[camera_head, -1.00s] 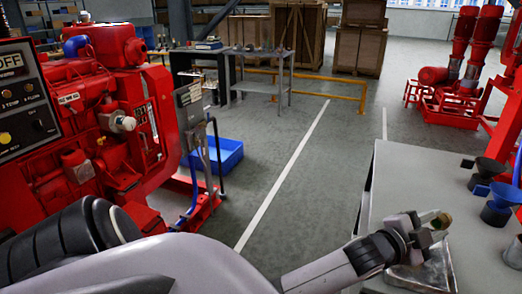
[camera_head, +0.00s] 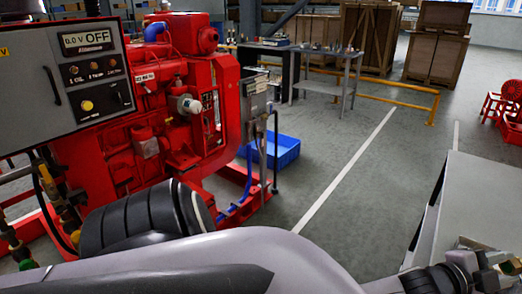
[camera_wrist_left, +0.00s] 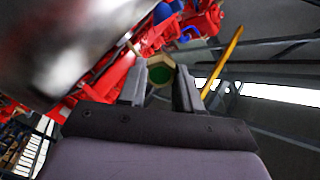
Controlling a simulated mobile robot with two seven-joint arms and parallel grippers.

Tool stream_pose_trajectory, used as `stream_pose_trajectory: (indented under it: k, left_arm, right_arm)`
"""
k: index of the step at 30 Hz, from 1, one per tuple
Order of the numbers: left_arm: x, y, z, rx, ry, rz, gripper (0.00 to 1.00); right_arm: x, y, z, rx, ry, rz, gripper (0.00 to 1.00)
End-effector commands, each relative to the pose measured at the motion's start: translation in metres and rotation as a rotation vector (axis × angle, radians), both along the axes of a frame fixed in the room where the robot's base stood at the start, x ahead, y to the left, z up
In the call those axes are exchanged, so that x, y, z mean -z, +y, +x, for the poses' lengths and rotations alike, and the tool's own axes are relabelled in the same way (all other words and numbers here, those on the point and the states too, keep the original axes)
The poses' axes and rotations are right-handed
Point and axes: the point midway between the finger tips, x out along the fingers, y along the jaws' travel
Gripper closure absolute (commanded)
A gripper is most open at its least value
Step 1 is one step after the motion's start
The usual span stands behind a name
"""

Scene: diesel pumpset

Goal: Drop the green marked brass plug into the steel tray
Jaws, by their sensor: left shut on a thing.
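My left gripper (camera_head: 500,268) is at the lower right of the head view, beside the grey table. It is shut on the brass plug (camera_head: 513,268), which sticks out past the fingertips at the right edge of the picture. In the left wrist view, the brass plug (camera_wrist_left: 160,70) sits between the two fingers (camera_wrist_left: 160,88), and green shows on its hollow end. The steel tray cannot be made out clearly now; the arm and the picture edge cut off that part of the table. My right gripper is not in view.
The grey table (camera_head: 490,190) stands at the right. A red diesel engine (camera_head: 170,120) with a grey control panel (camera_head: 70,80) fills the left. A blue crate (camera_head: 275,150) lies on the floor behind it. Open floor with a white line (camera_head: 345,170) lies between engine and table.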

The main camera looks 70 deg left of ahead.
Motion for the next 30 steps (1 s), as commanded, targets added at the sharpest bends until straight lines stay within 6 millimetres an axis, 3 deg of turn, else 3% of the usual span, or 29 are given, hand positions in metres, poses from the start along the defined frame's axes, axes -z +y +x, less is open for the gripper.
stream_pose_trajectory:
  k: [1, 3, 16, 30]
  left_arm:
    - [-0.001, 0.000, 0.000, 0.000, -0.003, -0.001, 0.60]
    - [-0.001, 0.000, 0.000, 0.001, -0.002, 0.000, 0.37]
    - [0.001, 0.001, -0.007, 0.000, 0.001, 0.000, 0.37]
    - [0.001, 0.012, -0.062, 0.001, -0.001, 0.000, 0.37]
  right_arm:
    - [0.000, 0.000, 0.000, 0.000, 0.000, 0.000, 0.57]
    - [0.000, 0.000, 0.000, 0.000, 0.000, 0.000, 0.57]
    - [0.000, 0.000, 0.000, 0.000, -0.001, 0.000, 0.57]
    - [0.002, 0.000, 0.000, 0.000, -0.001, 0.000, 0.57]
